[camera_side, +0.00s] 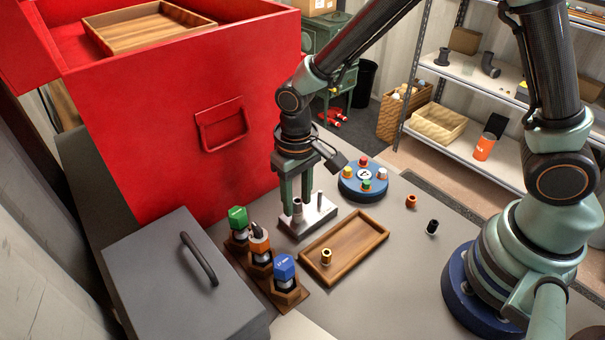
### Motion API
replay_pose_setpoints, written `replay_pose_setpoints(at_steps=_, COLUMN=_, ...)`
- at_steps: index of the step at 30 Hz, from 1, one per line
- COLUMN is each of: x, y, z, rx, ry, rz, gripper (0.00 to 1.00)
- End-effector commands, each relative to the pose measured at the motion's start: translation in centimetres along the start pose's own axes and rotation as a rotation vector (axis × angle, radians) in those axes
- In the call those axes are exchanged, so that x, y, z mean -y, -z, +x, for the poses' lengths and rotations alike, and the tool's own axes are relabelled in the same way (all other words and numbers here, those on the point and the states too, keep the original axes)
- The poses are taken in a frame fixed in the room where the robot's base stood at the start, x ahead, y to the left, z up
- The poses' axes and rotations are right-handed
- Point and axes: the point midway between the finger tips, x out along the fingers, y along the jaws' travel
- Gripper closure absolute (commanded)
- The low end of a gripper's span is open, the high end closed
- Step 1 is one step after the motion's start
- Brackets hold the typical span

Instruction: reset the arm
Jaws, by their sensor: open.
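My arm reaches in from the right, and my gripper (296,200) points down over a small metal plate (308,221) on the bench. Its fingers are open and look close to a short grey metal cylinder (297,211) standing on the plate. I cannot tell whether they touch it. A thin metal post (319,200) stands on the plate just right of the fingers.
A wooden tray (358,245) holds a brass fitting (326,257). Left of it, a wooden rack (293,299) holds green, orange and blue-capped tools. A blue round dial base (363,188), an orange ring (411,201) and a black cylinder (432,228) stand on the bench. A red cabinet (170,130) rises behind.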

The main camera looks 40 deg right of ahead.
Motion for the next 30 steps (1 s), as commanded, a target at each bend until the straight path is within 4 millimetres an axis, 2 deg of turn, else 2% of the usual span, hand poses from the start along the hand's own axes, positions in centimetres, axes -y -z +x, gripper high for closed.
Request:
replay_pose_setpoints(at_steps=18, x=0.00, y=0.01, z=0.00, rx=0.000, ry=0.000, rz=0.885, gripper=0.57)
replay_pose_setpoints(at_steps=26, x=0.00, y=0.01, z=0.00, rx=0.000, ry=0.000, rz=0.913, gripper=0.57)
replay_pose_setpoints(at_steps=30, x=0.00, y=0.00, z=0.00, rx=0.000, ry=0.000, rz=0.827, gripper=0.57)
